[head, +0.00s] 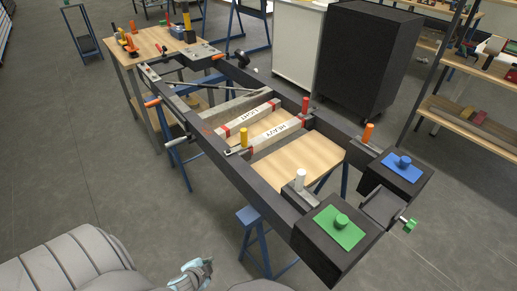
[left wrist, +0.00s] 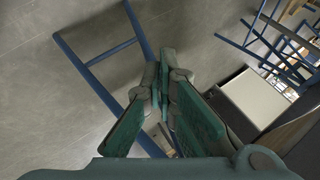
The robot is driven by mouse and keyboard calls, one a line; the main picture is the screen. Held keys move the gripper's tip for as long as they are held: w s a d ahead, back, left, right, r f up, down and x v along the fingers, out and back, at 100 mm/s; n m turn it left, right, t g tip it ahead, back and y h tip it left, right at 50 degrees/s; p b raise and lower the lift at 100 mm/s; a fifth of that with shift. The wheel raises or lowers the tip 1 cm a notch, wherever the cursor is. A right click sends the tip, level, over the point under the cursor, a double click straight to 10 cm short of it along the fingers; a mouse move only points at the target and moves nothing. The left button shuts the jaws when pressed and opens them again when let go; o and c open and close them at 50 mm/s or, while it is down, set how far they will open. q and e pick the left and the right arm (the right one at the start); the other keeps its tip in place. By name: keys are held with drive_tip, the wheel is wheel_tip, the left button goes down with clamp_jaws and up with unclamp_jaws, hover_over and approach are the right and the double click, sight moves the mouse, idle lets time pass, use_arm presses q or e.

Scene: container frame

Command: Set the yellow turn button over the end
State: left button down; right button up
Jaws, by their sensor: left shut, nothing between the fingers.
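The yellow turn button (head: 244,136) is an upright yellow knob on the near long rail of the dark container frame (head: 215,143). A small grey plate (head: 236,151) lies at its foot, beside the near red-marked end of the bar labelled HEAVY (head: 277,131). Whether the plate lies over that end is too small to tell. My left gripper (head: 197,266) is low at the bottom of the head view, in front of the frame and well apart from the button. In the left wrist view its green fingers (left wrist: 163,72) are together and empty. My right gripper is not in view.
A bar labelled LIGHT (head: 248,115) lies beside the HEAVY bar. Green (head: 340,228) and blue (head: 402,168) pads cap the right corners. Blue trestles (head: 262,245) stand underneath. Floor in front is clear.

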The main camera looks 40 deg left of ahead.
sight(246, 147)
use_arm(q)
drive_tip(key=w+a+r+m+t+b, duration=0.2)
drive_tip(key=w+a+r+m+t, duration=0.15)
drive_tip(key=w+r, duration=0.55)
drive_tip(key=w+d+r+m+t, duration=0.2)
drive_tip(key=w+r, duration=0.1)
drive_tip(key=r, duration=0.4)
drive_tip(key=w+d+r+m+t+b, duration=0.1)
drive_tip(key=w+r+m+t, duration=0.15)
drive_tip(key=r, duration=0.45)
drive_tip(key=w+d+r+m+t, duration=0.2)
drive_tip(key=w+r+t, duration=0.1)
drive_tip(key=r, duration=0.4)
drive_tip(key=w+a, duration=0.1)
drive_tip(key=w, duration=0.3)
drive_tip(key=w+a, duration=0.2)
drive_tip(key=w, duration=0.1)
drive_tip(key=w+a, duration=0.2)
drive_tip(key=w, duration=0.2)
drive_tip(key=shift+w+r, duration=0.1)
drive_tip(key=shift+w, duration=0.2)
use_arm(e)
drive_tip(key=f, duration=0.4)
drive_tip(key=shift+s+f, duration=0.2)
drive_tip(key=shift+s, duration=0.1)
